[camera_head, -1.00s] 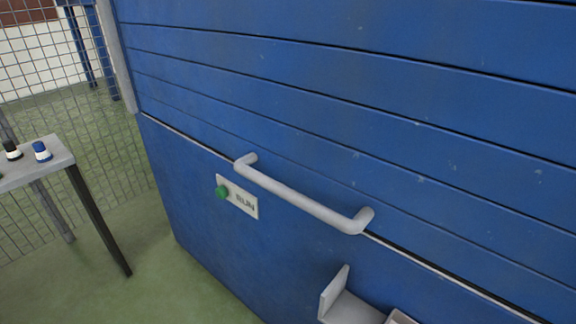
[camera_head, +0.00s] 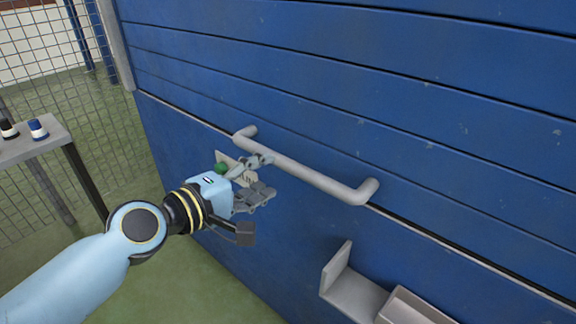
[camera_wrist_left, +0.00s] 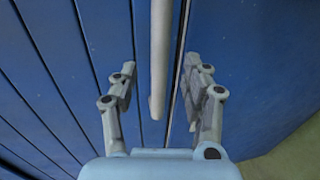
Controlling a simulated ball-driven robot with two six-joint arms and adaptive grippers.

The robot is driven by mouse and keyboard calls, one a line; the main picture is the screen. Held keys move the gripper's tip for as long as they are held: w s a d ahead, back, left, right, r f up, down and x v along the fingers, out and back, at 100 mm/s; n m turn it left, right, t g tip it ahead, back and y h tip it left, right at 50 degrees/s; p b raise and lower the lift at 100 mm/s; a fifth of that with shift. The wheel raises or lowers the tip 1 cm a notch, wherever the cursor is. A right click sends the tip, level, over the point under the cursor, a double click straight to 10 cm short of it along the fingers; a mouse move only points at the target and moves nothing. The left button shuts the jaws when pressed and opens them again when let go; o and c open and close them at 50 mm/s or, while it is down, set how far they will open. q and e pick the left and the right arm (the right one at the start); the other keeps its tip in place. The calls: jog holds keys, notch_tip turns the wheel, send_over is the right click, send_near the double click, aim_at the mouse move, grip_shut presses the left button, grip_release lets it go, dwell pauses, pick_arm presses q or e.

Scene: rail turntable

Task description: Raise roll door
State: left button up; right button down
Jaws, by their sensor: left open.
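The blue slatted roll door (camera_head: 400,110) fills the right of the head view, with its lower edge along a thin seam above a blue lower panel. A grey bar handle (camera_head: 305,173) is fixed along the bottom of the door. My left gripper (camera_head: 265,176) is open just below the handle's left half, in front of the lower panel. In the left wrist view the handle (camera_wrist_left: 159,60) lies between the two spread fingers (camera_wrist_left: 158,90), apart from both. My right gripper is not in view.
A green button (camera_head: 221,168) on a label plate sits beside my left gripper, partly covered. A grey bracket (camera_head: 350,290) sticks out below the handle. A small table (camera_head: 40,145) with two small items and a mesh fence (camera_head: 50,60) stand at left.

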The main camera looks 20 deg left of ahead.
aim_at(284, 168)
pick_arm(q)
jog(key=x, duration=0.8)
jog(key=shift+b, duration=0.3)
grip_shut()
jog(key=shift+w+f, duration=0.1)
jog(key=shift+f, duration=0.1)
